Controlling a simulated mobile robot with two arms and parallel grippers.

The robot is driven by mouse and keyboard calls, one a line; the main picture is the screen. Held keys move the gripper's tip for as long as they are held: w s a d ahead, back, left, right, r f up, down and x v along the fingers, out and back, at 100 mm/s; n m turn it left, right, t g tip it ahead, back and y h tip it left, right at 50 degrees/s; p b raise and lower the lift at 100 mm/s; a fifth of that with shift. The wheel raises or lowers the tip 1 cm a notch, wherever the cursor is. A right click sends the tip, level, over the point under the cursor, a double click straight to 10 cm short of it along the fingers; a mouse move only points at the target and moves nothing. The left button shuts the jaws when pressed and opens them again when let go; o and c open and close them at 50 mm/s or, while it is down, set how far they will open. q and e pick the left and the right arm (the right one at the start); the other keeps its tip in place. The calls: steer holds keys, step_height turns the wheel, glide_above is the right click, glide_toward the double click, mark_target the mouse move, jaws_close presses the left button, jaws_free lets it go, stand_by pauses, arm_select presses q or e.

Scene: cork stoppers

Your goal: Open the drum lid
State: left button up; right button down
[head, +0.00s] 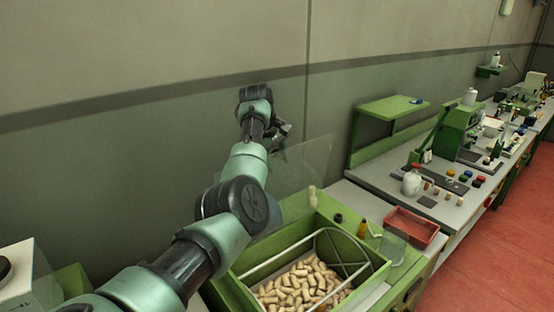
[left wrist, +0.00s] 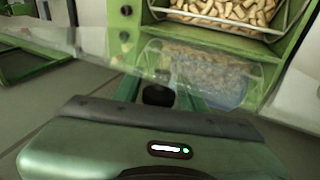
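The drum (head: 362,238) is a green open-topped box with a pale wire frame, holding many corks (head: 300,287). Its clear lid (head: 308,162) stands raised and tilted up behind the opening, with a pale knob-like piece (head: 312,197) near its lower right. My left gripper (head: 281,130) is dark, high by the lid's upper left part; I cannot tell whether it touches the lid. My right gripper is not in view.
A red tray (head: 411,228) sits right of the drum. The red floor (head: 480,265) at right is clear. The wall is close behind my left arm.

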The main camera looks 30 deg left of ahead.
mark_target(274, 150)
arm_select(q)
steer(key=shift+r, duration=0.1)
steer(key=b+v, duration=0.3)
steer(key=v, duration=0.3)
steer(key=shift+s+r+b, duration=0.15)
steer(key=shift+r+b, duration=0.2)
steer(key=shift+s+r, duration=0.2)
steer(key=shift+r, duration=0.2)
steer(key=shift+w, duration=0.1)
